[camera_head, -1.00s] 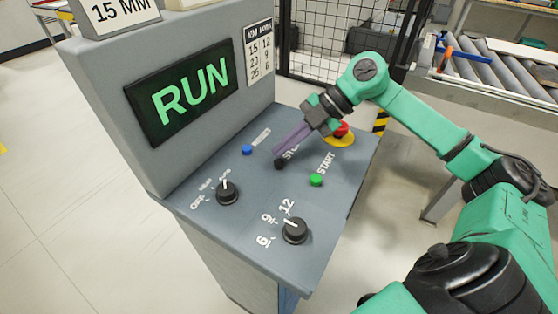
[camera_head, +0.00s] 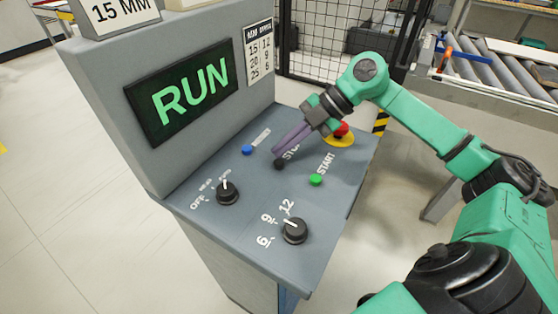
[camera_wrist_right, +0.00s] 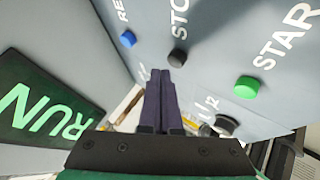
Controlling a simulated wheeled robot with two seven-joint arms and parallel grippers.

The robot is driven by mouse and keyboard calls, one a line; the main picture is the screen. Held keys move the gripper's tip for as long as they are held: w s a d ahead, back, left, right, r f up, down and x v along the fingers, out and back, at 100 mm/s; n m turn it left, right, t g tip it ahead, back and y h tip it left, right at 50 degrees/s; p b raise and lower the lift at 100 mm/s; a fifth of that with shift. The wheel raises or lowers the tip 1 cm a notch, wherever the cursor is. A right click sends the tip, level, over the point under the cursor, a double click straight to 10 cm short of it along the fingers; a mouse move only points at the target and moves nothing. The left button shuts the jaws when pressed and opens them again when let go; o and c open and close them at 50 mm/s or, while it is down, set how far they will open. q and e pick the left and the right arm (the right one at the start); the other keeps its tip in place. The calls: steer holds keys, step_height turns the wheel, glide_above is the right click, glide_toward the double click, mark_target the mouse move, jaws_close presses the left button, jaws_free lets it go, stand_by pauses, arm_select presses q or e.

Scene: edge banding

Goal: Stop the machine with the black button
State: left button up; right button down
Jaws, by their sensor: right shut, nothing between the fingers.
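The black button (camera_head: 279,163) sits beside the white STOP label on the grey sloping panel (camera_head: 255,205). It also shows in the right wrist view (camera_wrist_right: 177,57), just beyond my fingertips. My right gripper (camera_head: 278,151) is shut and empty, its purple fingers slanting down to the button and partly covering the STOP label. In the right wrist view the fingertips (camera_wrist_right: 164,76) appear close to the button; I cannot tell whether they touch it. The display (camera_head: 184,92) reads RUN in green. My left gripper is not in view.
A blue button (camera_head: 247,149) lies left of the black one, and a green START button (camera_head: 316,179) to its right. A red emergency button (camera_head: 342,130) on yellow is behind my right gripper. Two black knobs, one at left (camera_head: 228,193) and one nearer (camera_head: 294,231), stand on the panel.

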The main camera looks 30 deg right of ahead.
mark_target(284, 162)
steer(key=shift+f, duration=0.4)
steer(key=shift+f+b, duration=0.5)
steer(key=shift+b, duration=0.15)
stand_by(0.6)
steer(key=shift+r+p, duration=0.9)
steer(key=shift+p, duration=0.1)
step_height(284, 162, up, 5)
steer(key=p, duration=0.4)
steer(key=shift+p, duration=0.4)
